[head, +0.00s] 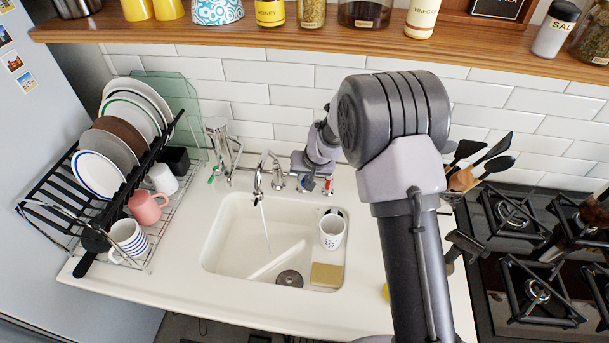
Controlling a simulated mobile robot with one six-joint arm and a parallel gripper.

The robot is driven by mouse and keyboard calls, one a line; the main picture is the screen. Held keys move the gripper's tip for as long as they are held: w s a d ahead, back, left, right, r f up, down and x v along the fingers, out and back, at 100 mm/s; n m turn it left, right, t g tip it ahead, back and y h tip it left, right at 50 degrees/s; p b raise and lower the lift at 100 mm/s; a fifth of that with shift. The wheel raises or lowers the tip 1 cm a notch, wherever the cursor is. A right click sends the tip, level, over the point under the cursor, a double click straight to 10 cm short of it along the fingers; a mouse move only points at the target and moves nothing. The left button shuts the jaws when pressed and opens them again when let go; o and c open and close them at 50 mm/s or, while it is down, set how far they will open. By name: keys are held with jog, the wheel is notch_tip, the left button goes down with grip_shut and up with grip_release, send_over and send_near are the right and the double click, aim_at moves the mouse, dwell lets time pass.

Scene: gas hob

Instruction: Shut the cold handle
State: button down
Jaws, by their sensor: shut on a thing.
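The cold handle (308,184), marked blue, is at the back rim of the white sink, right of the curved metal spout (258,180). A thin stream of water (265,222) runs from the spout into the basin. The red-marked hot handle (328,187) is just right of the blue one. My arm reaches over from the right, and my gripper (304,177) is at the cold handle, shut on it. The fingers are small and partly hidden by the wrist, so their exact hold is hard to see.
A white patterned mug (332,231) and a sponge (326,275) are in the sink basin (222,230). A dish rack (150,230) stands left, a gas hob (500,290) right, and a shelf (300,34) above.

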jog(key=p, duration=0.2)
jog(key=r+m+p, duration=0.1)
jog(key=p, duration=0.1)
jog(key=shift+s+a, duration=0.15)
jog(key=shift+a, duration=0.1)
jog(key=p, duration=0.3)
jog(key=shift+r+m+h, duration=0.15)
jog(key=shift+m+h, duration=0.15)
jog(key=p, duration=0.4)
jog(key=shift+w+a+m+p, duration=0.2)
jog(key=shift+m+p, duration=0.1)
jog(key=f+p, duration=0.1)
jog(key=p, duration=0.2)
jog(key=shift+a+f+m+h, duration=0.1)
jog(key=shift+f+m+h, duration=0.05)
jog(key=shift+m+h, duration=0.15)
jog(key=c, duration=1.5)
grip_release()
